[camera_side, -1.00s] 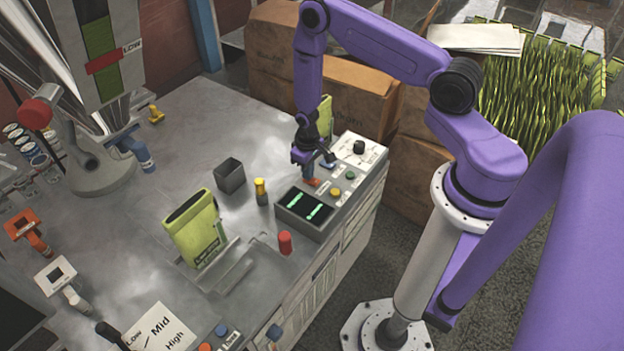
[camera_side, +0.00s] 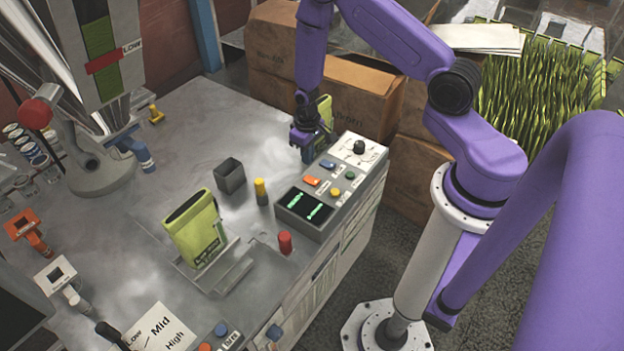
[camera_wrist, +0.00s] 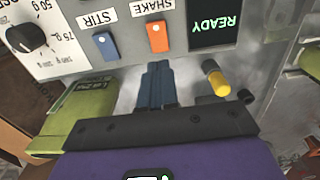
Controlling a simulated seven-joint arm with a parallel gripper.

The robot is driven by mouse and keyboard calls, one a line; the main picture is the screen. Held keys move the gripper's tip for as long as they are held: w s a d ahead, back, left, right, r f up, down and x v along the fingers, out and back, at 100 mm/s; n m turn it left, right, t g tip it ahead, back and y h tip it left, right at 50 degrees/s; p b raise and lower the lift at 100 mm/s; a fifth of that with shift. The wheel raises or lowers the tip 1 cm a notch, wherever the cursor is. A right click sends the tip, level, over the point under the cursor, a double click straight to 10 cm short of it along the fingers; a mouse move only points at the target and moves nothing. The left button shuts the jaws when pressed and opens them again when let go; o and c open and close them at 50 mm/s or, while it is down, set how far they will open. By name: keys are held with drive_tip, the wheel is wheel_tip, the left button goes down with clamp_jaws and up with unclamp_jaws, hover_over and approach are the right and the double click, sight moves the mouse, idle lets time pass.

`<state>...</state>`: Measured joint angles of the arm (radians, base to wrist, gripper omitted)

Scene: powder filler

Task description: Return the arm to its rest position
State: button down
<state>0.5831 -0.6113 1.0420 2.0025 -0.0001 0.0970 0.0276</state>
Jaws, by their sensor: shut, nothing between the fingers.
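My purple arm reaches over the grey worktop from the right in the side view. My gripper (camera_side: 304,151) points down, shut and empty, beside the control panel (camera_side: 322,205), just left of its far end and in front of a green pouch (camera_side: 326,112). In the wrist view my gripper's fingers (camera_wrist: 157,72) are together, dark blue, with nothing between them. Beyond them the panel shows an orange SHAKE switch (camera_wrist: 158,38), a blue STIR switch (camera_wrist: 106,45) and a screen reading READY (camera_wrist: 218,22).
A dark open box (camera_side: 230,176) and a yellow-topped knob (camera_side: 261,190) stand left of the panel. A second green pouch (camera_side: 195,228) stands upright nearer the front. Cardboard boxes (camera_side: 355,95) stack behind the table. The worktop's middle left is clear.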

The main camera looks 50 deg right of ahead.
drive_tip(key=shift+r, duration=0.25)
drive_tip(key=s+a+r+n, duration=0.3)
drive_tip(key=s+a+r, duration=0.1)
drive_tip(key=a+r, duration=0.4)
drive_tip(key=s+a+r+n, duration=0.3)
drive_tip(key=s+a+r, duration=0.2)
drive_tip(key=r, duration=0.5)
drive_tip(key=s+r+n, duration=0.3)
drive_tip(key=s+r, duration=0.2)
drive_tip(key=s, duration=0.3)
drive_tip(key=s+d+r+n, duration=0.1)
drive_tip(key=s+r+n, duration=0.2)
drive_tip(key=s, duration=0.6)
wheel_tip(320, 180, up, 3)
drive_tip(key=shift+s+f+n, duration=0.2)
drive_tip(key=shift+s+n, duration=0.1)
